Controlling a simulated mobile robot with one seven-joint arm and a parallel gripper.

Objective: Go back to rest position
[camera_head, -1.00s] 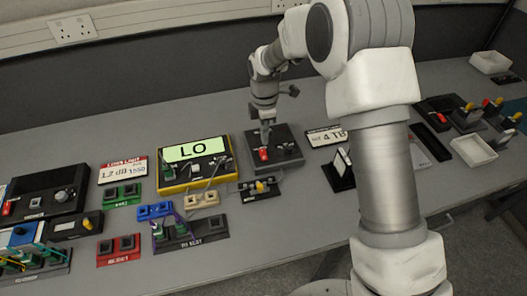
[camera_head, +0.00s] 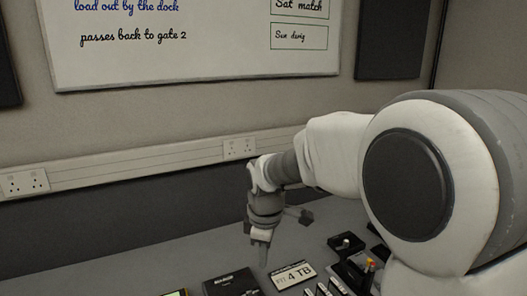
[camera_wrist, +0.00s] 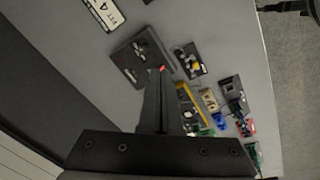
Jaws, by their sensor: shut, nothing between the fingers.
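My gripper (camera_head: 262,260) points down over the grey bench (camera_head: 160,262), its fingers together and empty. In the head view it hangs beside a black box (camera_head: 232,284), whose front is cut off by the frame. In the wrist view the shut fingers (camera_wrist: 161,78) reach toward the same black box (camera_wrist: 136,58). A bit of red shows right at the fingertips there. The wrist view looks down at the box from above; I cannot tell the exact gap.
A "FIT 4 TB" plate (camera_head: 292,274) lies right of the box. Small dark devices (camera_head: 345,243) stand farther right. A wall trunking with sockets (camera_head: 238,149) and a whiteboard (camera_head: 190,40) are behind.

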